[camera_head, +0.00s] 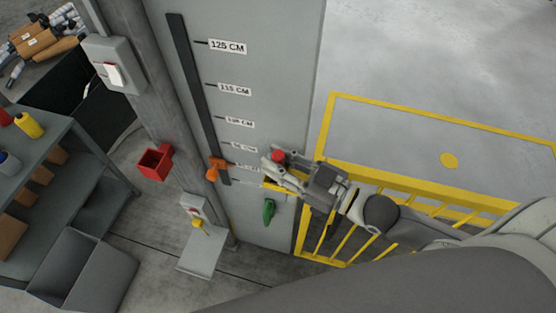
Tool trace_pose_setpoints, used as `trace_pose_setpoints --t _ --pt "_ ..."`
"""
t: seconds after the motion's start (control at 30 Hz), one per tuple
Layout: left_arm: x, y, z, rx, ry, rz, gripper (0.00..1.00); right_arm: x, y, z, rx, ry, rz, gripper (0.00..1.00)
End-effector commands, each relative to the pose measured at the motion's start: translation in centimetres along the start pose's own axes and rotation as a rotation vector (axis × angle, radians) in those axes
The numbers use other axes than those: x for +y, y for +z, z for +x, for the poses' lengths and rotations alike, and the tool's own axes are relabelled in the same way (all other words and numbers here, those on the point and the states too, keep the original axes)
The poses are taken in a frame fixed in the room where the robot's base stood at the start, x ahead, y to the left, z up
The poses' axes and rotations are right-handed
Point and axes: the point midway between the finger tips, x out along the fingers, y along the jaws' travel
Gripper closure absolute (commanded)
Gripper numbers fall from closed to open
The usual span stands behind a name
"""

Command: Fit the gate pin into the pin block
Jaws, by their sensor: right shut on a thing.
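My right gripper (273,172) comes in from the right and is shut in front of the grey panel. A small red knob (278,156) shows between its fingers. It looks like the head of the gate pin; the shank is hidden by the fingers. A yellow part (276,187) shows just under the fingertips, beside the yellow gate (345,240). I cannot tell whether it is the pin block, or whether the pin touches it. My left gripper is not in view.
The grey panel (262,60) carries a height scale with an orange slider (214,170). A green handle (268,210) hangs below my gripper. Grey shelves (60,150) stand at left.

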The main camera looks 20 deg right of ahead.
Motion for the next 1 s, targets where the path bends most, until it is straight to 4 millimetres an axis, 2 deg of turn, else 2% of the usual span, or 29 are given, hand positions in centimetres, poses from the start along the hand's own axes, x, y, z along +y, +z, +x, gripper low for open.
trace_pose_setpoints --t 0.17,0.2,0.4,0.83,1.0 --pt "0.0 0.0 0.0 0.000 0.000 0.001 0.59 0.0 -0.1 0.0 0.002 0.000 0.001 1.00" --pt "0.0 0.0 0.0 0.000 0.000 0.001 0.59 0.0 -0.1 0.0 0.002 0.000 0.001 0.78" --pt "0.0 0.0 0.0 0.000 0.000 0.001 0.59 0.0 -0.1 0.0 0.002 0.000 0.001 0.54" --pt "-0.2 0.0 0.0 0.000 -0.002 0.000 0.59 -0.1 0.0 -0.1 -0.001 0.000 0.002 0.54" --pt "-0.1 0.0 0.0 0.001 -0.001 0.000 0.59 0.0 0.1 -1.0 -0.003 0.001 0.002 0.54"
